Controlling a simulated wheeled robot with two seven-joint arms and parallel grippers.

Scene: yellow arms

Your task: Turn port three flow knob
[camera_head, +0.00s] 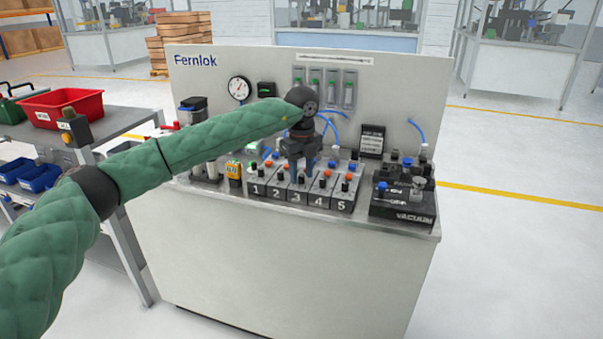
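The port three block (296,197) stands in a row of numbered grey blocks, 1 to 5, on the front of the bench top. Its label "3" shows on the front face. My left gripper (297,179) points down over this block, with its dark fingers at the block's upper part. The fingers hide most of the block's top and its knob, so I cannot tell whether they touch or grip the knob. Dark knobs also show on the neighbouring blocks, such as port four (323,183) and port five (345,186). My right gripper is not in view.
The bench back panel (400,80) carries a round gauge (239,89) and several flow meters. A black vacuum unit (403,208) stands at the right. A red bin (62,107) sits on a side table at the left. Blue tubes rise behind the ports.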

